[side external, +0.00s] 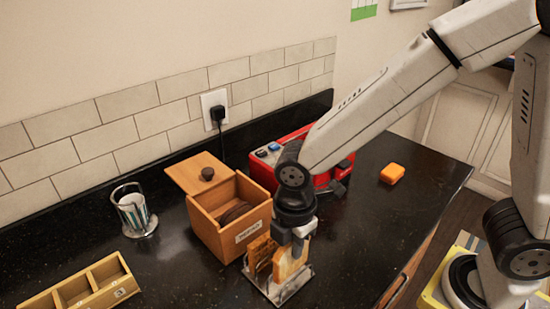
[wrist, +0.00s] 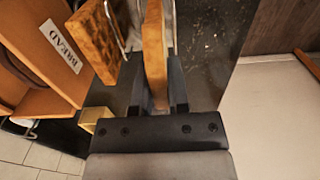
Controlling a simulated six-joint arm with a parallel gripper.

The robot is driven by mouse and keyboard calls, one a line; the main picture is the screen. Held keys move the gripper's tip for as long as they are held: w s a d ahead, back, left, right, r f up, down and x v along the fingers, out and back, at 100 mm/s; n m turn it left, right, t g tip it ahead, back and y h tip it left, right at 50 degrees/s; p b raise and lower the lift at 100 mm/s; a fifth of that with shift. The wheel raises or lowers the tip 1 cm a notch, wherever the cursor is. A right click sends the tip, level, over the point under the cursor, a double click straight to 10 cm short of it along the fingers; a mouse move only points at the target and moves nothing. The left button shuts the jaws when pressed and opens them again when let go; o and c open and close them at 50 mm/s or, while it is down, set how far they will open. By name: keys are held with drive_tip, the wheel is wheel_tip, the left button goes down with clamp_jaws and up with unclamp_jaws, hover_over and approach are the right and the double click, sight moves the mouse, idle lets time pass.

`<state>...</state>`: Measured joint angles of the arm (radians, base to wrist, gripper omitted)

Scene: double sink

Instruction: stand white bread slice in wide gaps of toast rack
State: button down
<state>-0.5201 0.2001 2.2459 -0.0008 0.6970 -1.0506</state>
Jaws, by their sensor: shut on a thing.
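My gripper (side external: 292,238) points down over the toast rack (side external: 281,294) and is shut on the white bread slice (side external: 289,264). The slice is upright, with a pale face and tan crust, at the right part of the rack. In the wrist view, the slice (wrist: 154,45) shows edge-on between my fingers (wrist: 158,85). A darker brown slice (side external: 262,254) stands in the rack to its left; it also shows in the wrist view (wrist: 96,40). My gripper hides the slice's top, and I cannot tell whether its lower edge rests on the rack.
A wooden bread box (side external: 223,228) with its lid (side external: 197,173) set aside stands close left of the rack. A red toaster (side external: 310,140) is behind my arm. A glass holder (side external: 133,212) and wooden compartment tray (side external: 85,290) are farther left. An orange block (side external: 392,173) lies right.

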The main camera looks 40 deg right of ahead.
drive_tip(key=shift+f, duration=1.75)
drive_tip(key=shift+c, duration=1.1)
unclamp_jaws()
drive_tip(key=shift+r, duration=4.45)
